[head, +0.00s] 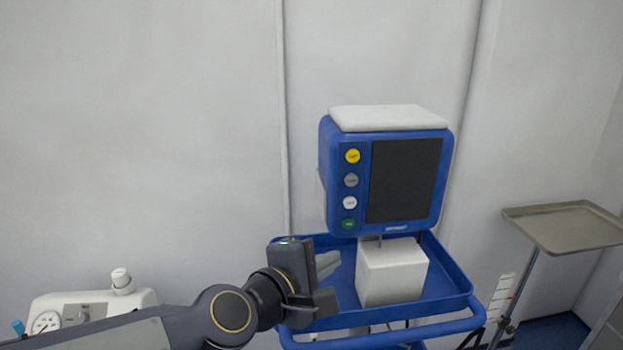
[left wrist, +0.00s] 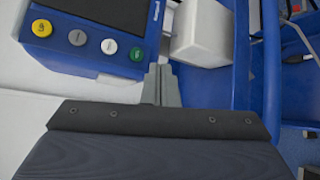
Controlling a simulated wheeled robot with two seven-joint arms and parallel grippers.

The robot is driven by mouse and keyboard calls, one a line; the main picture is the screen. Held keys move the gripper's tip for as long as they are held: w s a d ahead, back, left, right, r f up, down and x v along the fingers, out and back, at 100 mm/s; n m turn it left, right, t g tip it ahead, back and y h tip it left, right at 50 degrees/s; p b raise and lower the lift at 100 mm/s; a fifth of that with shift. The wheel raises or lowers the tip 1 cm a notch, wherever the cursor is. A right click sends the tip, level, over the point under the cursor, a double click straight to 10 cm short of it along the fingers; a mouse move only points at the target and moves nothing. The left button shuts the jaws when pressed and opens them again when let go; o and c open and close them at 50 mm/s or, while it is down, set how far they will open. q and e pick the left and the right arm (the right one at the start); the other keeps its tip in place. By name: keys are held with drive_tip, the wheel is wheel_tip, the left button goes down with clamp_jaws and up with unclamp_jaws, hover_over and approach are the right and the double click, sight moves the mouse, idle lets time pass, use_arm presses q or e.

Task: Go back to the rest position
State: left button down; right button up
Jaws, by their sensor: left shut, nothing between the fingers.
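My left gripper (head: 328,264) reaches in from the lower left in the head view, in front of the left part of the blue cart. It is shut and empty; its fingers (left wrist: 161,84) are together in the left wrist view. A blue monitor (head: 325,160) with a dark screen and a column of yellow, grey, white and green buttons stands just beyond it, up and to the right. The monitor's lower corner and buttons also show at the upper left of the left wrist view (left wrist: 60,57). The fingers appear apart from the monitor. My right gripper is not in view.
The monitor rests over a white block (head: 392,275) in the blue cart tray (head: 455,283). A metal tray on a stand (head: 565,226) is at the right. A white device with a gauge (head: 60,312) sits at the lower left. The wall behind is bare.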

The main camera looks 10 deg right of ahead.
use_arm(q)
drive_tip(key=s+a+f+m+g+y, duration=0.1)
drive_tip(key=s+a+f+m, duration=0.25)
drive_tip(key=a, duration=0.55)
drive_tip(key=s+a+f+m+g+y, duration=0.1)
drive_tip(key=s+a+f+m+y, duration=0.2)
drive_tip(key=a, duration=0.6)
drive_tip(key=s+a+f+m+g+y, duration=0.2)
drive_tip(key=s+a+f+m, duration=0.3)
drive_tip(key=s+a+f, duration=0.4)
drive_tip(key=s+g, duration=0.1)
drive_tip(key=s, duration=0.2)
drive_tip(key=shift+s+a+f+y, duration=0.2)
drive_tip(key=shift+a+y, duration=0.1)
drive_tip(key=shift+a, duration=0.1)
drive_tip(key=shift+a, duration=0.1)
